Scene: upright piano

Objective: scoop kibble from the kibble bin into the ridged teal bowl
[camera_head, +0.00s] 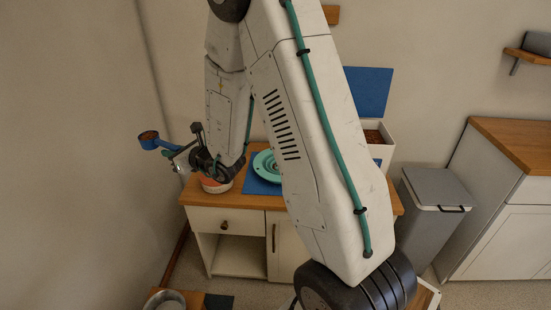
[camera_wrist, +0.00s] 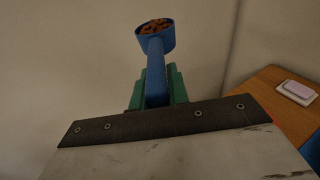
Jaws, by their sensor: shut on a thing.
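A blue scoop (camera_head: 149,138) with brown kibble in its cup is held out to the left of the counter, in front of the bare wall. In the wrist view the scoop (camera_wrist: 155,72) points away from me, its cup upright and filled with kibble (camera_wrist: 156,26). My gripper (camera_head: 172,153) is shut on its handle; the green fingers (camera_wrist: 156,88) clasp it on both sides. The ridged teal bowl (camera_head: 262,166) sits on a blue mat, right of my gripper and partly hidden by my arm. The kibble bin (camera_head: 388,149), white with kibble inside, stands farther right, partly behind my arm.
A white and orange bowl (camera_head: 216,187) stands on the counter's left end below my wrist. The wooden counter (camera_head: 235,197) has a drawer and open shelf. A grey lidded bin (camera_head: 433,215) stands right. A pink block (camera_wrist: 298,88) lies on the wooden top.

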